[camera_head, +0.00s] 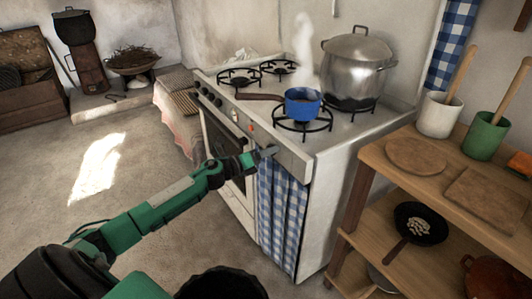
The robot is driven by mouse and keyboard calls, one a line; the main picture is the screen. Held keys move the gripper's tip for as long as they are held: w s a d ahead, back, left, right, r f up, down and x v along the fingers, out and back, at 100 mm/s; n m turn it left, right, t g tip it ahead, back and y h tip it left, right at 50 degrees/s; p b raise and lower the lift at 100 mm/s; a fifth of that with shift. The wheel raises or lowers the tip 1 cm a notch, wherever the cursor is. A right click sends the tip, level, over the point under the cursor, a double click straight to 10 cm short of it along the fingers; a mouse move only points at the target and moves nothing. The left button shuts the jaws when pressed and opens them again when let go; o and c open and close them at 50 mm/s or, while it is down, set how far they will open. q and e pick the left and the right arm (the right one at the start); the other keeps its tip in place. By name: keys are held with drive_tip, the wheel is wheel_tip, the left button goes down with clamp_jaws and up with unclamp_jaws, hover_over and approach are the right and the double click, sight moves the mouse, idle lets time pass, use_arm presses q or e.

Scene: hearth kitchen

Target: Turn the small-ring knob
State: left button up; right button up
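The white stove (325,165) stands in the middle of the camera_head view, with a row of dark knobs (208,95) along the left of its front panel. Small reddish spots (250,127) show further right on the panel. I cannot tell which knob belongs to the small ring. My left gripper (268,151) reaches the right part of the front panel, close to or touching it. Its fingers are too small to tell whether they are open or shut, and it may hide a knob there. My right gripper is not in view.
A blue saucepan (302,104) sits on the front right burner, its handle pointing left. A checked cloth (281,215) hangs below the panel. A wooden shelf (375,157) stands to the right. Floor at left is clear.

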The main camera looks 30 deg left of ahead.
use_arm(q)
drive_tip(key=shift+a+r, duration=0.1)
drive_tip(key=v, duration=1.3)
drive_tip(key=shift+s, duration=0.4)
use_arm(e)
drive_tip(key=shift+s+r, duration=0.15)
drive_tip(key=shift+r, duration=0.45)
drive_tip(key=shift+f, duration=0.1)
use_arm(q)
drive_tip(key=shift+a, duration=0.1)
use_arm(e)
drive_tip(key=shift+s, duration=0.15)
